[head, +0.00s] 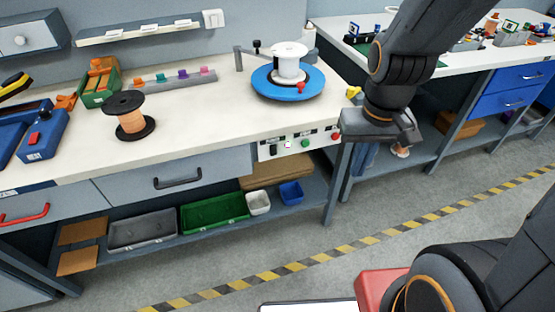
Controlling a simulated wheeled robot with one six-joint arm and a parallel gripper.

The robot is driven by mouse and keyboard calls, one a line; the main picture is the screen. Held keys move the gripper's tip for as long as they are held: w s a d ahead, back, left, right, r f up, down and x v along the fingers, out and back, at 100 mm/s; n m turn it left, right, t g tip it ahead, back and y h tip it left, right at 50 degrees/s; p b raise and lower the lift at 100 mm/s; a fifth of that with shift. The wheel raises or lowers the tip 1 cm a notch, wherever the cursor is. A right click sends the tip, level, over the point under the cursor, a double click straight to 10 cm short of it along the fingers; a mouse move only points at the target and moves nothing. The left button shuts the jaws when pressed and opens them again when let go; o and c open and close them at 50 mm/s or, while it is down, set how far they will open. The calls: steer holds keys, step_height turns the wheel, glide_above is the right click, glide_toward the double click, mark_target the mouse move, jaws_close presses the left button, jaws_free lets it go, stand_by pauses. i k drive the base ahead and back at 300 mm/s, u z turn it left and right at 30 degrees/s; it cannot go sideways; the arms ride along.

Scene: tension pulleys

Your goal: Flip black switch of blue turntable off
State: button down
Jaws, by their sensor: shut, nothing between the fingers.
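The blue turntable (287,84) sits at the right end of the near workbench, with a white spool (289,58) standing on it. Below it, on the bench's front edge, is a light control panel (297,142). A small black switch (273,149) shows at its left part, too small to read its position. A white piece, a green button (305,143) and a red button (335,136) lie to its right. My gripper (372,127) is beyond the panel's right end, apart from the black switch. It looks shut and empty; its fingertips are hard to make out.
A copper-coloured spool (131,117), a green bin (98,86) and a rack of coloured pieces (172,77) stand on the bench. Drawer handles (178,180) stick out in front. A second bench (455,62) stands right. The floor before the panel is clear.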

mark_target(273, 148)
steer(key=u, duration=0.6)
steer(key=k, duration=0.75)
steer(key=z, duration=0.05)
